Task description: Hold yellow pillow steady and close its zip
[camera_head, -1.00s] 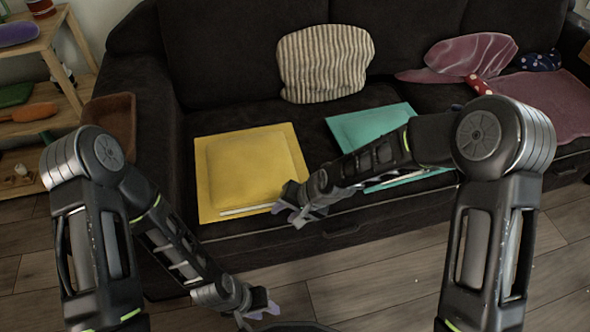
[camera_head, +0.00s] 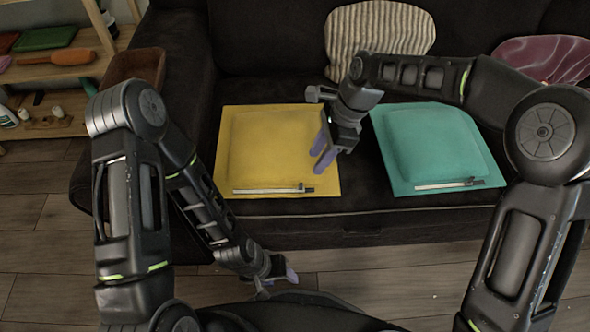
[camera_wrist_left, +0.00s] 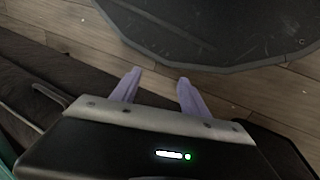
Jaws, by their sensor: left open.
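The yellow pillow (camera_head: 265,140) lies flat on the dark sofa seat. Its pale zip (camera_head: 265,190) runs along the front edge, with a dark pull (camera_head: 306,189) near the right end. My right gripper (camera_head: 318,161) hangs over the pillow's right side, fingers pointing down toward the front, apart and empty. It hides part of the pillow's right edge; whether it touches the cloth is unclear. My left gripper (camera_head: 279,277) is low in front of the sofa, away from the pillow. The left wrist view shows its two fingers (camera_wrist_left: 160,75) open with nothing between them.
A teal pillow (camera_head: 430,140) with its own zip lies to the right on the seat. A striped cushion (camera_head: 375,32) leans on the backrest. A wooden shelf (camera_head: 55,75) with several items stands at left. The floor (camera_head: 370,285) before the sofa is clear.

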